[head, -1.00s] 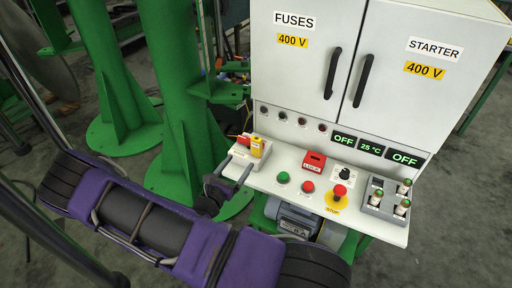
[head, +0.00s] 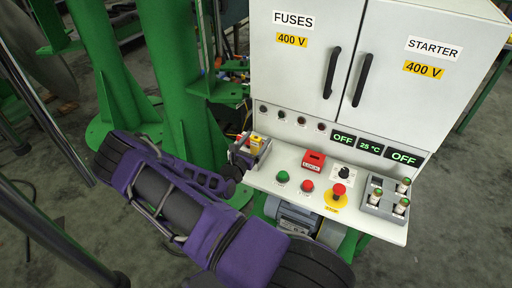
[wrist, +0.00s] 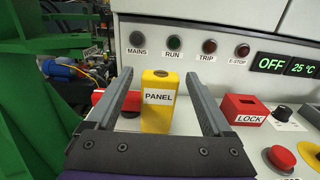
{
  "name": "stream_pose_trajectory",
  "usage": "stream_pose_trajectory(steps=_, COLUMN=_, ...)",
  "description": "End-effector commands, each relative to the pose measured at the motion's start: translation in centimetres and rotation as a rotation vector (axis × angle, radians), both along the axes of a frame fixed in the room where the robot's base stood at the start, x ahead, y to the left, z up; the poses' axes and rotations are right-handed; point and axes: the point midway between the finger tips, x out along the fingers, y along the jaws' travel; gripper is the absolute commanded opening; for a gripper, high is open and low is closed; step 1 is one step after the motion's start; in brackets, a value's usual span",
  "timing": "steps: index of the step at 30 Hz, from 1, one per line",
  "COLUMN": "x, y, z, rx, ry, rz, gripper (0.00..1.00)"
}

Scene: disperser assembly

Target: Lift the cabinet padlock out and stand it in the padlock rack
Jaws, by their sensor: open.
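A yellow block labelled PANEL, which looks like the cabinet padlock (wrist: 159,112), stands upright between my fingers in the wrist view. In the head view the padlock (head: 256,142) is at the left end of the panel shelf, partly hidden by my gripper (head: 243,153). In the wrist view my gripper (wrist: 158,80) is open, one finger on each side of the padlock with gaps showing. A red switch part (wrist: 98,97) shows beside the padlock. A red block labelled LOCK (wrist: 244,109) stands to the right; I cannot tell whether it is the padlock rack.
On the shelf (head: 287,160) are green and red buttons, a dark knob, a red stop button (head: 339,190) on yellow and a grey holder (head: 375,205) with several cylinders. The cabinet (head: 345,75) rises behind. A green post (head: 185,80) stands close at left.

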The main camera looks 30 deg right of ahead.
Motion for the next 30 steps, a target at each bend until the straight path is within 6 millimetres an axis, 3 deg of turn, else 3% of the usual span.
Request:
stream_pose_trajectory(steps=5, x=0.02, y=0.00, z=-0.01, rx=0.001, ry=0.001, rz=0.000, gripper=0.85)
stream_pose_trajectory(steps=19, x=0.00, y=0.04, z=-0.01, rx=0.001, ry=-0.001, rz=0.000, gripper=0.00)
stream_pose_trajectory(steps=30, x=0.06, y=0.05, z=0.53, rx=0.000, ry=-0.002, rz=0.000, gripper=0.00)
